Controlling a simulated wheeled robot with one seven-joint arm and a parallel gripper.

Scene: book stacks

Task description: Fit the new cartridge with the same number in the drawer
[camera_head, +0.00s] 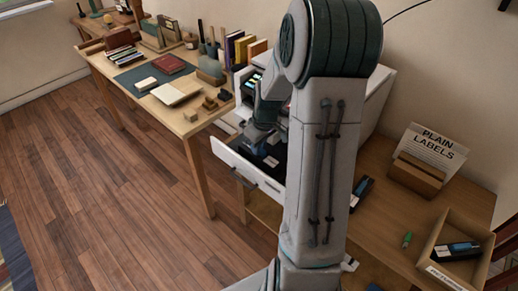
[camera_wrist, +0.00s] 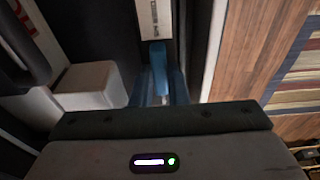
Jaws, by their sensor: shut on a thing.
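The white drawer (camera_head: 272,186) stands pulled out of the white machine, with a dark interior. My gripper (camera_head: 262,138) is down at the drawer, largely hidden behind my arm. In the wrist view, my gripper (camera_wrist: 160,100) is shut on a cartridge with a blue tab (camera_wrist: 158,66) and a pale label strip (camera_wrist: 155,18). I cannot tell whether this cartridge is fully seated. Its number is not readable. Another dark cartridge with a blue-and-white label (camera_head: 360,190) lies on the desk right of my arm. One more cartridge (camera_head: 458,251) lies in a wooden tray (camera_head: 430,258).
A holder (camera_head: 416,174) with a "PLAIN LABELS" sheet stands at the back right of the desk. A second table (camera_head: 140,88) at left carries books and small items. The wooden floor (camera_head: 120,190) at left is clear.

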